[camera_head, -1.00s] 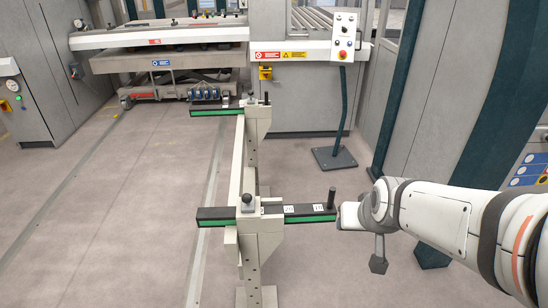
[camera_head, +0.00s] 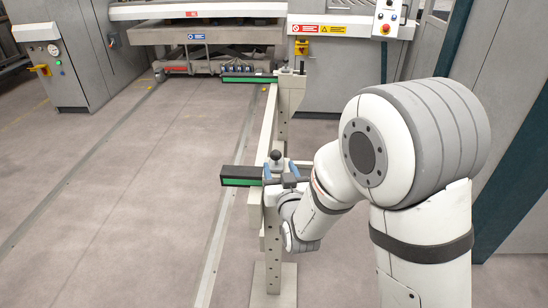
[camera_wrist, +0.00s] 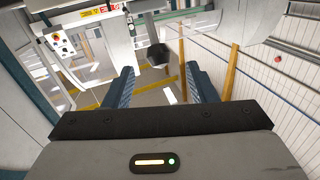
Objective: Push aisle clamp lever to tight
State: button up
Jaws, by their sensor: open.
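A pale frame (camera_head: 273,235) carries two dark crossbars with green strips. A black ball-topped lever (camera_head: 276,157) stands upright at the near crossbar (camera_head: 240,177). Which lever the task means by the aisle clamp is not marked. My gripper (camera_head: 280,172) is open at this near joint, its blue fingers to either side of the ball-topped lever in the picture. I cannot tell whether they touch it. In the wrist view my gripper (camera_wrist: 160,88) has its two fingers spread, with a dark knob-like piece (camera_wrist: 157,56) beyond and between them. My arm hides the crossbar's right end.
The far crossbar (camera_head: 248,79) and its upright rods stand behind. A machine bed (camera_head: 195,32) and a control box (camera_head: 390,18) are at the back. A grey cabinet (camera_head: 50,60) stands at the left. The floor left of the frame is clear.

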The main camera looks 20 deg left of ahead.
aim_at(277, 159)
jog(key=x, duration=0.6)
jog(key=shift+w+a, duration=0.1)
jog(key=shift+w, duration=0.2)
